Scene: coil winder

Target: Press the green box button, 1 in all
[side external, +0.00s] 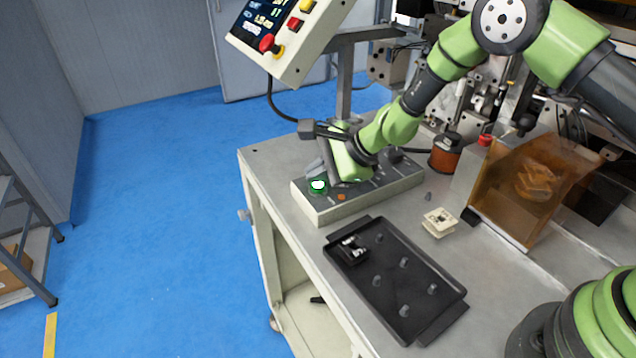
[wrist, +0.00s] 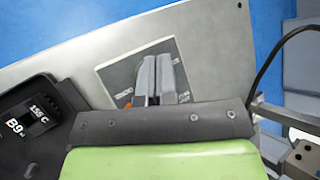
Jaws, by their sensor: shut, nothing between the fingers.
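The green button (side external: 318,185) sits at the left end of the low cream control box (side external: 340,209) on the table. It shows a bright pale centre with a green rim. My gripper (side external: 321,176) is shut and empty, its fingers pointing down beside and over the button. I cannot tell whether the fingertips touch it. In the wrist view my shut fingers (wrist: 158,80) lie over a dark labelled panel (wrist: 118,76), and the green button is hidden there. An orange spot (side external: 341,197) shows on the box just right of the button.
A black tray (side external: 370,305) with several small parts lies in front of the box. A cream bobbin (side external: 439,222) stands near it. An amber guard (side external: 530,180) and an orange-brown container (side external: 445,155) are to the right. A pendant panel (side external: 290,40) hangs above.

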